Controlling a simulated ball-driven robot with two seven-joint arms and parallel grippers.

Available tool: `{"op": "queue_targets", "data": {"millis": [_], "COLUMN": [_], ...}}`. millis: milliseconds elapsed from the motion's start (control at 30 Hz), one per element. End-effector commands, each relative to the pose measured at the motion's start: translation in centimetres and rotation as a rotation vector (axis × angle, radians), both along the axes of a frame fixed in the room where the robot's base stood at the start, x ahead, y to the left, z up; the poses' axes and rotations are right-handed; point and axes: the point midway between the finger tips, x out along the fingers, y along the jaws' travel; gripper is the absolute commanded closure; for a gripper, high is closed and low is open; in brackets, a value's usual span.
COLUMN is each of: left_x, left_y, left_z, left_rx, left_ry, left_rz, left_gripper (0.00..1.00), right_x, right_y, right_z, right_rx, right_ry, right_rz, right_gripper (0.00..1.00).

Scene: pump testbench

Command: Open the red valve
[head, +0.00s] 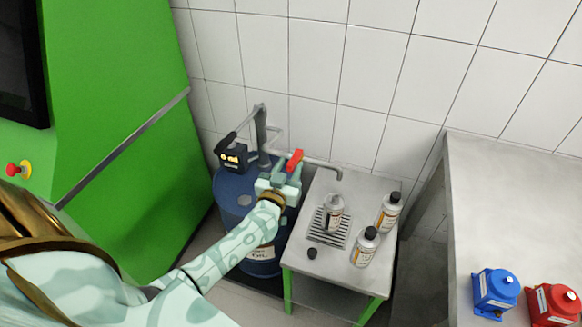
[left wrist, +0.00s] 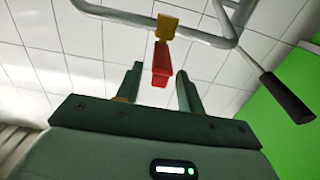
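The red valve (head: 295,160) is a small red handle on the grey pipe above the blue oil drum (head: 233,200). In the left wrist view the red valve handle (left wrist: 161,64) hangs from a yellow fitting (left wrist: 167,27) on the pipe. My left gripper (head: 288,172) is at the valve. In the left wrist view its two fingers (left wrist: 158,86) are apart, with the lower end of the red handle showing in the gap between them. I see no finger clearly touching the handle. My right gripper is not in view.
A small metal table (head: 325,262) right of the drum holds a bottle (head: 333,213) on a drip grate under the spout, two more bottles (head: 366,247) and a black cap (head: 312,253). A green machine (head: 120,120) stands left. Blue (head: 495,290) and red pumps (head: 552,303) sit lower right.

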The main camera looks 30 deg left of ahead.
Motion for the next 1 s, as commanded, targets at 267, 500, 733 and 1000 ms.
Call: {"op": "queue_targets", "data": {"millis": [267,500,733,1000], "left_x": [1.4,1.4,1.4,1.6], "left_y": [0.3,0.3,0.3,-0.1], "left_z": [0.0,0.0,0.0,0.2], "left_rx": [0.000,0.000,-0.001,-0.004], "left_ry": [0.000,0.000,0.000,0.000], "left_rz": [-0.001,-0.001,0.000,0.050], "left_gripper": [0.62,0.81,1.00,1.00], "right_x": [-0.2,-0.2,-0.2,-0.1], "right_y": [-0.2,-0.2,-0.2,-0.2], "right_z": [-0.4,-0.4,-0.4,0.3], "right_rx": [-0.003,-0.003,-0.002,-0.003], "right_ry": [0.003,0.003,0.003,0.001], "right_rz": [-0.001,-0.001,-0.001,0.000], "right_gripper": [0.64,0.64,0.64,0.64]}}
